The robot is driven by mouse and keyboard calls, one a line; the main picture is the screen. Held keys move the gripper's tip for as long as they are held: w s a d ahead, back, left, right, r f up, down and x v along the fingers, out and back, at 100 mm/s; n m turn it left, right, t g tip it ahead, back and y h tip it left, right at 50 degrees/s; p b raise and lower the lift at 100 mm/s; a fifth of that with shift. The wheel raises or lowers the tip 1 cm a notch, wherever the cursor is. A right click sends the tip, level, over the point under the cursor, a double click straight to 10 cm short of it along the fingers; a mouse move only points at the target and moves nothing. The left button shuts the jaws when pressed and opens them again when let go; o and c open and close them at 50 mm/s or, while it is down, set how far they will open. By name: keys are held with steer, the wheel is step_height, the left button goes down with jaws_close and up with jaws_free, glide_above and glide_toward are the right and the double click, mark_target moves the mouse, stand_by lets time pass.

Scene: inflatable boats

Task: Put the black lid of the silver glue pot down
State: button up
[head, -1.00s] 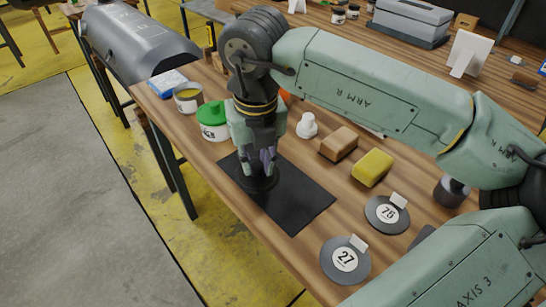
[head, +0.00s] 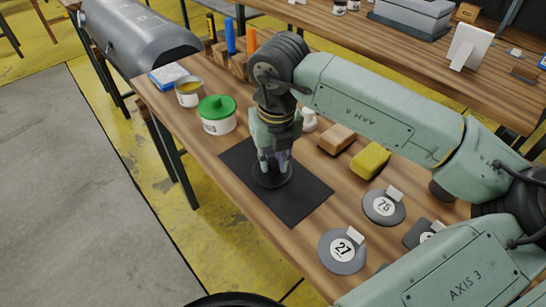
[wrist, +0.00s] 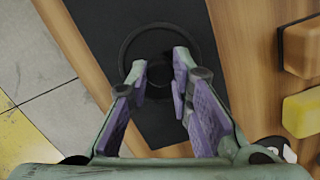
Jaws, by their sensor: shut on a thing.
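The black lid (head: 272,181) is a round dark disc, held flat at the black mat (head: 302,208). I cannot tell whether it touches the mat. My gripper (head: 273,163) points down and is shut on the lid's knob. In the wrist view the lid (wrist: 127,45) lies within the mat's width, and its knob is between the fingertips of my gripper (wrist: 160,74). The silver pot (head: 189,97) stands uncovered at the back left of the bench, with yellowish contents showing.
A green-lidded pot (head: 217,121) stands just left of the mat. A brown block (head: 337,138), a yellow sponge (head: 370,160) and discs marked 27 (head: 342,262) and 75 (head: 384,216) lie to the right. The mat's near right part is clear.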

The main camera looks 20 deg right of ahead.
mark_target(275, 176)
steer(key=o, duration=0.9)
steer(key=shift+r+p, duration=0.3)
steer(key=shift+p, duration=0.15)
steer(key=shift+r+b, duration=0.3)
steer(key=shift+r, duration=0.05)
steer(key=r, duration=0.3)
steer(key=s+r+b, duration=0.1)
steer(key=r, duration=0.7)
steer(key=shift+s, duration=0.25)
steer(key=shift+a+f, duration=0.1)
steer(key=shift+f, duration=0.05)
